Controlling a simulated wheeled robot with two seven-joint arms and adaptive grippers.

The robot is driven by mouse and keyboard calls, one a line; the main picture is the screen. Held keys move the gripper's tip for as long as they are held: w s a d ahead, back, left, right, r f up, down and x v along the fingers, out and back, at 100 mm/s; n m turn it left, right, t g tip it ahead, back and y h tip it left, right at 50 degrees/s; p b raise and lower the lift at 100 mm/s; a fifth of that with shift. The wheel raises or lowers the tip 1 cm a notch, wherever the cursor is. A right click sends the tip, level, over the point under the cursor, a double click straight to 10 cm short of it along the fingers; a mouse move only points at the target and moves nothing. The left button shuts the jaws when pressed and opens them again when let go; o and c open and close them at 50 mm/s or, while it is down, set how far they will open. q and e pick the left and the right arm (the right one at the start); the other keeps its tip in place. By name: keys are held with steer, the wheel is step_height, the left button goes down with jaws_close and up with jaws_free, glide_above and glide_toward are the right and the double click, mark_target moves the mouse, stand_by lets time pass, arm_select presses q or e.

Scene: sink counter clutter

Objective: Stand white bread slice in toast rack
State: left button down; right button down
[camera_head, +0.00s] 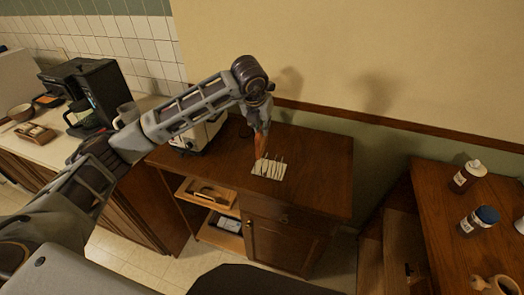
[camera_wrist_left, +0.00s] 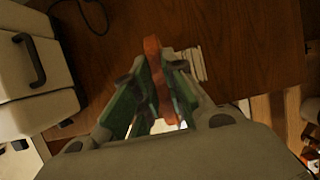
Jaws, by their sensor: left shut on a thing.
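My left gripper (camera_head: 262,122) hangs over the wooden cabinet top, pointing down. It is shut on the bread slice (camera_head: 260,147), which shows as a thin orange-brown edge. In the left wrist view the slice (camera_wrist_left: 152,50) stands on edge between the green-sided fingers (camera_wrist_left: 156,82). The pale toast rack (camera_head: 275,171), with several upright dividers, sits on the cabinet top. The slice's lower end overlaps the rack's left back part in the head view. In the wrist view the rack (camera_wrist_left: 197,62) shows just right of the slice, partly hidden. I cannot tell whether they touch.
A pale boxy appliance (camera_head: 198,134) stands left of the rack, partly behind my arm. A black coffee machine (camera_head: 90,88) and a mug (camera_head: 127,114) are on the left counter. Bottles (camera_head: 467,177) stand on the right table. The cabinet top (camera_head: 320,175) right of the rack is clear.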

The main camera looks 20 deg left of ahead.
mark_target(262, 144)
arm_select(q)
steer(key=shift+f+p, duration=0.35)
steer(key=shift+f, duration=1.95)
steer(key=shift+f, duration=0.2)
steer(key=shift+f+p, duration=0.4)
steer(key=shift+f, duration=1.3)
steer(key=shift+f, duration=0.1)
steer(key=c, duration=1.5)
jaws_free()
